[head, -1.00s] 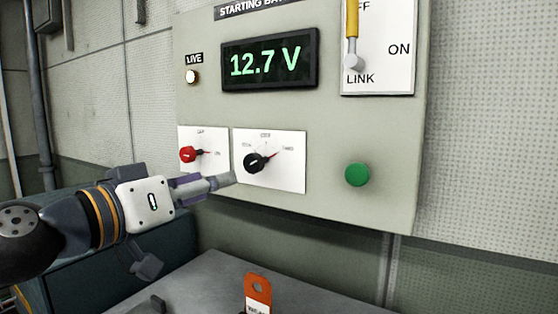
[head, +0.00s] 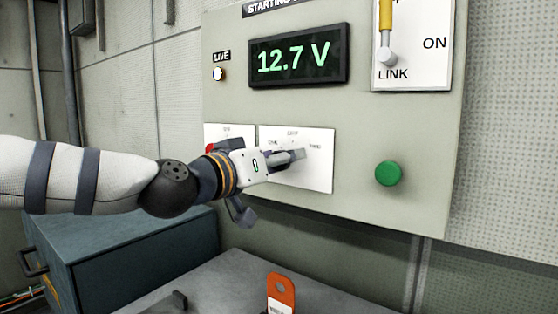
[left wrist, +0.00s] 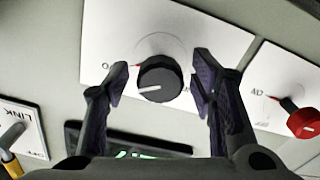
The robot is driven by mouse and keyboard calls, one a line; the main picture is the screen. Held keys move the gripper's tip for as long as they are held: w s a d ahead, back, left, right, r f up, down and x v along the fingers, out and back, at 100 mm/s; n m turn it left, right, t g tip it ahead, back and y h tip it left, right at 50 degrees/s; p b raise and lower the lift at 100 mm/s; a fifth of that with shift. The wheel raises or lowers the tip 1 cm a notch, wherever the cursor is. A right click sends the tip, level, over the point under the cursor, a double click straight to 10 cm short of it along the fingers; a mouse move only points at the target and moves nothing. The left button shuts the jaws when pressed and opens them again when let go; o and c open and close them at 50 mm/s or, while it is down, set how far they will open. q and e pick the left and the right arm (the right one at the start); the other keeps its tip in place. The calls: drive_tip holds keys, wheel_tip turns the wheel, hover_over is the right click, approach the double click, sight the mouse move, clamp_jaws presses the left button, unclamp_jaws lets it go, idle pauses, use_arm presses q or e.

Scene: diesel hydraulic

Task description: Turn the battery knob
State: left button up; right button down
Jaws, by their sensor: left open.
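A black rotary knob (left wrist: 158,80) with a white pointer line sits on a white plate on the panel. In the left wrist view my left gripper (left wrist: 160,72) is open, with one finger on each side of this knob. Gaps show between the knob and the fingers, and I see no clear contact. In the head view the same gripper (head: 297,156) is in front of the white plate (head: 318,177) and hides the black knob. A red knob (left wrist: 305,121) on a neighbouring plate lies to the right in the wrist view. My right gripper is not in view.
The panel carries a 12.7 V display (head: 298,57), a lit LIVE lamp (head: 218,74), a green button (head: 389,173) and a yellow-handled lever (head: 387,40). Below are a grey surface (head: 222,289) with an orange tag (head: 281,291) and a blue-green box (head: 120,258).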

use_arm(q)
drive_tip(key=c, duration=1.2)
drive_tip(key=n, duration=0.2)
drive_tip(key=shift+a+n, duration=0.1)
drive_tip(key=shift+n, duration=0.3)
drive_tip(key=n, duration=0.2)
drive_tip(key=shift+n+p, duration=0.3)
drive_tip(key=shift+n, duration=0.1)
drive_tip(key=n, duration=0.5)
drive_tip(key=shift+f+n, duration=0.1)
drive_tip(key=shift+n, duration=0.3)
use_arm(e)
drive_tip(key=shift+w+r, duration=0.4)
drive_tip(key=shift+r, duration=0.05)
use_arm(q)
drive_tip(key=shift+n, duration=0.3)
